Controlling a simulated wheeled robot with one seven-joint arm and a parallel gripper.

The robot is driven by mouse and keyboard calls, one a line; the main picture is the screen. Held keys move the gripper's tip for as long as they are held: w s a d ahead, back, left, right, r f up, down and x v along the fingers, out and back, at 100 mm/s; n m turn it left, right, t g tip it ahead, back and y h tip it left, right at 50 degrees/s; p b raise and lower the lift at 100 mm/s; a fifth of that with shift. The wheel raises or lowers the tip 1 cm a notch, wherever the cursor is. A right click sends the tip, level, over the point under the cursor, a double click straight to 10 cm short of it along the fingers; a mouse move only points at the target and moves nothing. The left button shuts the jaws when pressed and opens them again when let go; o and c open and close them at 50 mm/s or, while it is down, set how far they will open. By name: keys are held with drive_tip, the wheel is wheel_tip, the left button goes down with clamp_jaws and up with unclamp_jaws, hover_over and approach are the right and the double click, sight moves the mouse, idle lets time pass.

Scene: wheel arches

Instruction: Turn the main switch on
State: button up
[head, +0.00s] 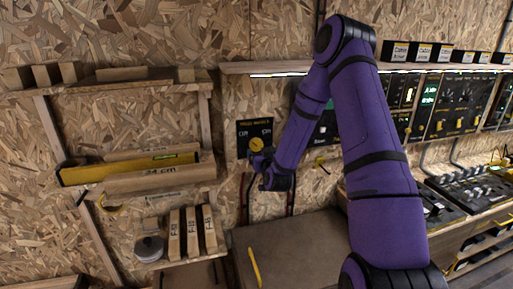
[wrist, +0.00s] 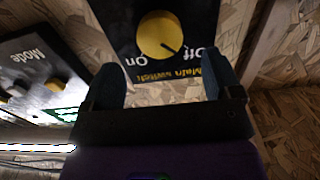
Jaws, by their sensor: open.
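The main switch is a black panel (head: 243,130) on the chipboard wall with a round yellow knob (head: 257,144). In the wrist view the yellow knob (wrist: 158,32) shows upside down with yellow "Main switch" lettering and white "On" and "Off" labels. The dark mark on the knob points toward the "Off" side. My gripper (head: 262,160) is at the panel's lower part in the head view. In the wrist view my gripper (wrist: 162,78) is open and empty, its dark fingers apart on either side of the panel, with the knob beyond and between them. No contact with the knob shows.
A second panel labelled "Mode" (wrist: 30,62) stands beside the switch in the wrist view. A wooden shelf (head: 235,68) runs above the switch. A wooden rack with a yellow level (head: 125,169) hangs to the left. A brown bench top (head: 295,250) lies below.

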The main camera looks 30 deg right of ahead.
sight(257, 146)
drive_tip(key=x, duration=0.6)
drive_tip(key=c, duration=0.9)
